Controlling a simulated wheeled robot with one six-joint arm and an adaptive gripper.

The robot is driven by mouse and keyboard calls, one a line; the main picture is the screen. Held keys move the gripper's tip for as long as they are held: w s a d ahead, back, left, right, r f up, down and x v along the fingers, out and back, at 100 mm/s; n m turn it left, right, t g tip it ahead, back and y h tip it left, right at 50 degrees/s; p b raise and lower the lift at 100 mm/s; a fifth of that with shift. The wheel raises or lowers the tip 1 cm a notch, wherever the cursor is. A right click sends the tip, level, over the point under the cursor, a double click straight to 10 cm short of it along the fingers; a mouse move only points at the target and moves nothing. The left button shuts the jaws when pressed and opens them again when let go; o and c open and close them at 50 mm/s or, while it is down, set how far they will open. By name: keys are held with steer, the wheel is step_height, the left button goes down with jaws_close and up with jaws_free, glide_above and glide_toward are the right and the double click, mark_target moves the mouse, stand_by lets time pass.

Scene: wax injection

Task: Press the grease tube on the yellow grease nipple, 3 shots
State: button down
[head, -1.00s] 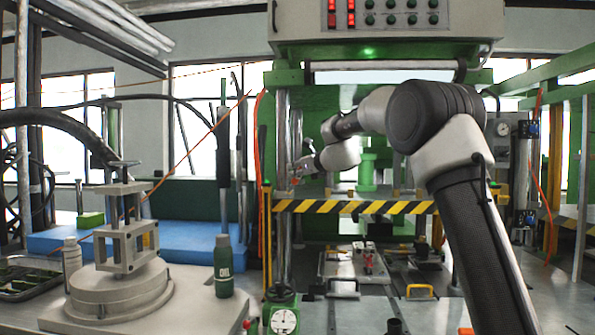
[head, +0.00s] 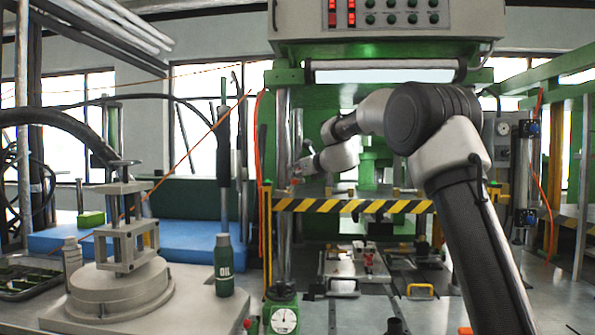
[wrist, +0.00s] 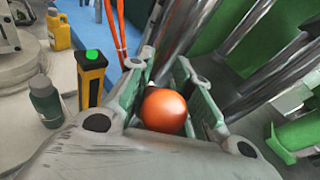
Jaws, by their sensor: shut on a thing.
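My gripper (head: 297,173) is at the left column of the green press, just above the striped bar, small in the head view. In the wrist view my gripper (wrist: 172,95) is shut on an orange, round-ended thing, which I take to be the grease tube (wrist: 165,111). Its rounded end faces the camera between the green finger links, and its far end is hidden. I cannot make out the yellow grease nipple in either view, nor whether the tube touches it.
A black-and-yellow striped bar (head: 350,206) crosses the press front. A yellow post with a green top (wrist: 91,75) stands left of my gripper. A green oil bottle (head: 223,265) stands on the left bench. A shiny press column (head: 283,140) is close by.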

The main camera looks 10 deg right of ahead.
steer(key=shift+w+a+f, duration=0.1)
steer(key=shift+w+f, duration=0.2)
stand_by(0.6)
steer(key=shift+r, duration=0.1)
steer(key=shift+s+r, duration=0.55)
steer(key=shift+s, duration=0.05)
steer(key=shift+s+d+r, duration=0.25)
steer(key=shift+s+r, duration=0.4)
steer(key=shift+s, duration=0.1)
steer(key=shift+s+d+r, duration=0.3)
steer(key=shift+s+r, duration=0.35)
steer(key=shift+s, duration=0.05)
steer(key=shift+s+d+r, duration=0.25)
steer(key=shift+s+r, duration=0.4)
steer(key=shift+s, duration=0.1)
